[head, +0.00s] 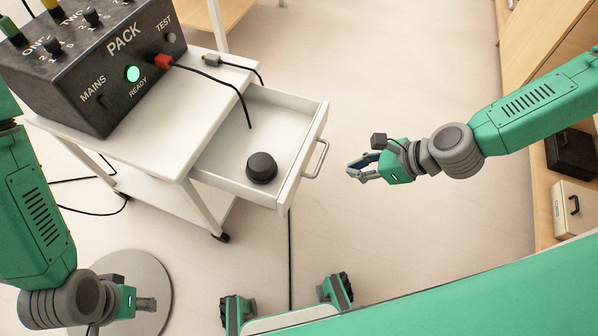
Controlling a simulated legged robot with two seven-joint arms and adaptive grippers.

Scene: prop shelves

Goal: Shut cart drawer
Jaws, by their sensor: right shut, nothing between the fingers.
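A white cart (150,141) stands at the left with its drawer (288,132) pulled out to the right. The drawer has a metal handle (319,160) on its front. A black round knob-like object (261,168) lies in the drawer. My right gripper (353,172) is to the right of the handle, apart from it, with its fingers shut and empty. My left gripper (148,304) is low at the left, over or near a grey round base, away from the drawer; its fingers are seen too edge-on to judge.
A dark PACK box (105,95) with a lit green button stands on the cart top. A red plug (163,62) and a black cable run from it over the drawer. Wooden shelves with cases (572,205) line the right. The floor between them is clear.

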